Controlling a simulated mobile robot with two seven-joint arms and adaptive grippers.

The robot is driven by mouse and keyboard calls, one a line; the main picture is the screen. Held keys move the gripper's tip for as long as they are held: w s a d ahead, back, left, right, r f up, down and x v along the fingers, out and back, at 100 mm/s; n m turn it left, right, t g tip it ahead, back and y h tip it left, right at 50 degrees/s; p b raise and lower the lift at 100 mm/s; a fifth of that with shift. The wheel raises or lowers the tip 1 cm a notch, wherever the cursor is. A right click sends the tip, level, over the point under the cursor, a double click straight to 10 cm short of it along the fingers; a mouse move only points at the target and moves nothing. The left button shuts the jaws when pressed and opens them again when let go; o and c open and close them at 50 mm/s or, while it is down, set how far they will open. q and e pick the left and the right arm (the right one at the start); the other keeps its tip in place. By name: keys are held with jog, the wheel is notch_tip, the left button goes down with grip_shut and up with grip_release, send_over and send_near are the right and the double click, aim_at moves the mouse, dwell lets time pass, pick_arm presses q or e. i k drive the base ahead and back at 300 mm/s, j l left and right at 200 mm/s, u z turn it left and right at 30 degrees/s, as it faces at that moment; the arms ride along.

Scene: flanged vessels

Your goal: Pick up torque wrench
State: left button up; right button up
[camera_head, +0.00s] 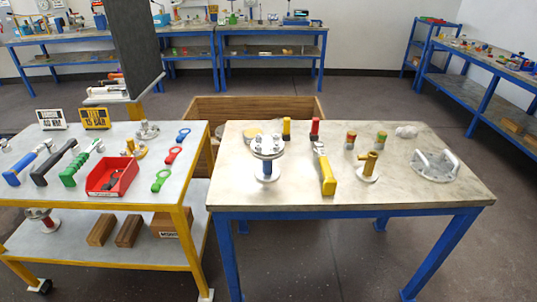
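Several long-handled tools are in view, and I cannot tell for certain which is the torque wrench. A blue-handled tool (27,163), a black-handled tool (54,163) and a green-handled tool (82,163) lie side by side on the left of the yellow-framed cart (190,206). A yellow-handled tool (327,175) with a metal head lies on the blue-legged table (420,196), its handle pointing toward the front edge. Nothing is holding any of these tools. Neither of my grippers is in view.
A red bin (112,176) and ring-ended tools lie on the cart. A flanged vessel (267,152), a brass fitting (369,166) and a flange with upright handles (435,164) stand on the table. A wooden crate (205,104) is behind. The table's front right is bare.

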aim_at(330, 186)
jog(key=l+u, duration=0.1)
jog(key=u, duration=0.5)
jog(key=l+u, duration=0.4)
jog(key=k+l+u, duration=0.1)
jog(key=l+u, duration=0.3)
jog(key=k+l+u, duration=0.1)
jog(key=l, duration=0.2)
jog(key=k+l, duration=0.15)
jog(key=l, duration=0.15)
jog(key=k+l+u, duration=0.15)
jog(key=l, duration=0.15)
jog(key=i+l, duration=0.05)
